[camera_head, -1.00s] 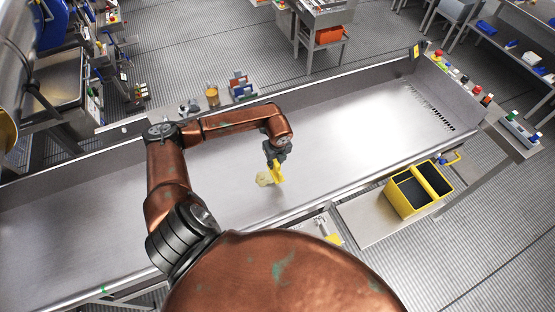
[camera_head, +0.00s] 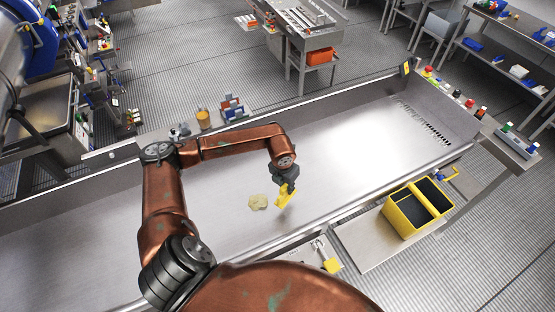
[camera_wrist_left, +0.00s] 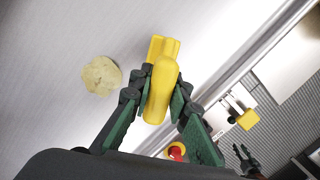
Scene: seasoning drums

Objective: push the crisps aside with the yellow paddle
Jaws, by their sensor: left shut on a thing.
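The crisps (camera_head: 258,202) lie in a small pale yellow pile on the metal trough floor; in the left wrist view the crisps (camera_wrist_left: 102,76) are left of the paddle, with a gap between. My left gripper (camera_head: 288,183) is shut on the handle of the yellow paddle (camera_head: 285,196). The paddle is just right of the crisps in the head view and tilts down to the left; I cannot tell whether it touches the trough floor. In the left wrist view the paddle (camera_wrist_left: 161,85) sits between the fingers of my left gripper (camera_wrist_left: 160,100).
The metal trough (camera_head: 350,150) has raised walls and clear floor right of the paddle, with slots at its far right end. A yellow bin with two compartments (camera_head: 418,205) stands outside the near edge. Small bottles and a rack (camera_head: 232,108) stand behind the back wall.

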